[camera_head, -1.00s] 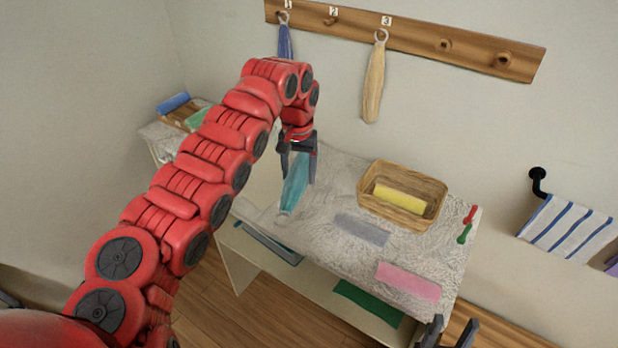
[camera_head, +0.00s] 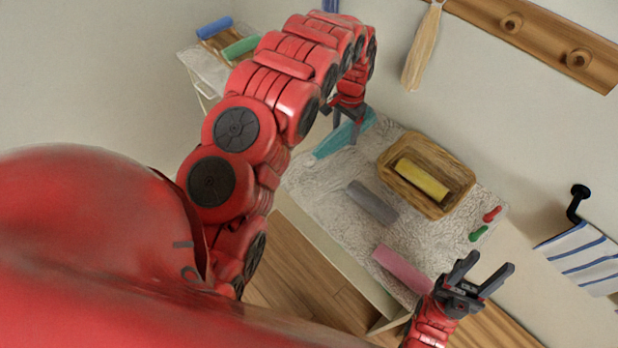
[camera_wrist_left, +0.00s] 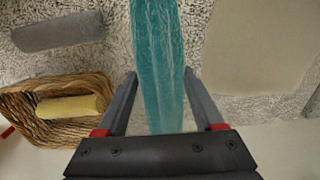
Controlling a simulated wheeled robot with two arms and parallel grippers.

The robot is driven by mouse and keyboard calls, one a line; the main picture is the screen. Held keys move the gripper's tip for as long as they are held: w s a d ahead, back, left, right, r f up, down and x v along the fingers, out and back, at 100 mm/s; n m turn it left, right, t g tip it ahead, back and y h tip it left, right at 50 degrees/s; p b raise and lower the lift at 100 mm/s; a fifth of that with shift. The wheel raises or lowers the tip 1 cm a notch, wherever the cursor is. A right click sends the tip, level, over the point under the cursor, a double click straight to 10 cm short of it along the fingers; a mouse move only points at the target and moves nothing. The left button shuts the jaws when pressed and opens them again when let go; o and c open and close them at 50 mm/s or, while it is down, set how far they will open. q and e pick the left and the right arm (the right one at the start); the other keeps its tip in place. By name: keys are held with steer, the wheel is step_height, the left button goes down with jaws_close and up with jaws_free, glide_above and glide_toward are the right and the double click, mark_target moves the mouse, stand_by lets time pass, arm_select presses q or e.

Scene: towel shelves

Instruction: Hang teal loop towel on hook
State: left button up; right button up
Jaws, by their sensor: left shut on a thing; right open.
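The teal towel (camera_head: 328,147) is long and narrow and lies slantwise in view above or on the table's left part; I cannot tell if it touches the top. My left gripper (camera_head: 347,122) is shut on it. In the left wrist view, the teal towel (camera_wrist_left: 160,50) runs between the two fingers (camera_wrist_left: 160,85). My right gripper (camera_head: 490,268) is open and empty at the lower right, near the table's front right corner. The wooden hook rail (camera_head: 545,38) shows at the upper right with bare pegs (camera_head: 512,22) and (camera_head: 578,58). The towel's loop is not clearly seen.
A tan towel (camera_head: 422,50) hangs from the rail. The table (camera_head: 330,190) bears a wicker basket (camera_head: 385,165) with a yellow roll (camera_head: 422,180), a grey roll (camera_head: 372,203) and a pink roll (camera_head: 402,268). A striped towel (camera_head: 585,258) hangs from a black wall holder (camera_head: 577,200).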

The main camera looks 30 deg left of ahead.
arm_select(q)
steer(key=shift+s, duration=0.2)
steer(key=shift+f+p, duration=0.5)
steer(key=p, duration=0.2)
glide_above(341, 159)
step_height(341, 159, down, 5)
steer(key=shift+f, duration=0.2)
step_height(341, 159, down, 3)
steer(key=shift+r+p, duration=0.15)
steer(key=shift+p, duration=0.2)
steer(key=shift+f, duration=0.3)
steer(key=shift+f, duration=0.15)
steer(key=o, duration=1.4)
